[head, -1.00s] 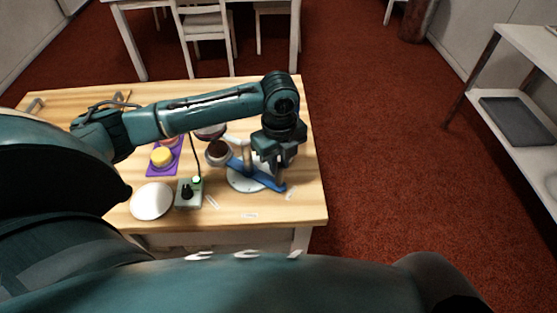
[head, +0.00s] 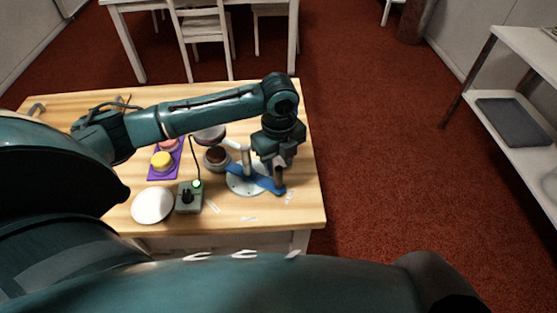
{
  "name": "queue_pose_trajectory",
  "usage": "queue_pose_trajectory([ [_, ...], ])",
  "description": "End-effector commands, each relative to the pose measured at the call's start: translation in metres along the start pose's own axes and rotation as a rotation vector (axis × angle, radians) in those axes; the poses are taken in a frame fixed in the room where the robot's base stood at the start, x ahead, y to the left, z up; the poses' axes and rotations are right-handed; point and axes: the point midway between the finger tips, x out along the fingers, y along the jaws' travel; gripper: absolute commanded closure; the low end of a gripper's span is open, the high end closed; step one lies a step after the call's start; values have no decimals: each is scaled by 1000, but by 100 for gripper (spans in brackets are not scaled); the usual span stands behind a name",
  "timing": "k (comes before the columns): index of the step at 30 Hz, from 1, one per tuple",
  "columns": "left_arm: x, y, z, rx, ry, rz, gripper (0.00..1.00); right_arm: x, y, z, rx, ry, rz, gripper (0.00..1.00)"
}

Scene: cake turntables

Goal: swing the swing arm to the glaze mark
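The blue swing arm (head: 265,183) lies across a round pale base (head: 238,185) with a white post (head: 246,162). A brown upright handle (head: 279,178) stands near its right end. A cup with dark brown contents (head: 216,157) is at its left end. My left gripper (head: 272,161) points down just behind and above the handle, partly overlapping it in the picture; contact and finger opening are unclear. Small white marks lie on the table around the base, at the left (head: 213,206), front (head: 249,219) and right (head: 289,198). Their lettering is too small to read. My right gripper is out of view.
A grey control box (head: 188,197) with a black knob and green light stands left of the base. A white plate (head: 152,205) and a purple mat (head: 155,176) with a yellow cake (head: 162,161) lie further left. The table's (head: 300,212) front right corner is clear.

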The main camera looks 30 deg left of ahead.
Motion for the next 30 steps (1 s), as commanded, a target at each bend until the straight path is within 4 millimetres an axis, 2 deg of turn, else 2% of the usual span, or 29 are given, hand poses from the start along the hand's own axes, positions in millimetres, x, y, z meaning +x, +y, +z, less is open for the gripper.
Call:
queue_pose_trajectory([
  [1,-11,0,0,0,0,-1,62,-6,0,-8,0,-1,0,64],
  [3,-18,0,0,0,0,-1,62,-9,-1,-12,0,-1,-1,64],
  [5,-20,-1,0,0,0,-2,62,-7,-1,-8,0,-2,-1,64],
  [16,-55,-1,0,0,-1,-2,62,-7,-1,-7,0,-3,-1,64],
  [30,-60,0,0,0,0,0,62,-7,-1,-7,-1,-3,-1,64],
])
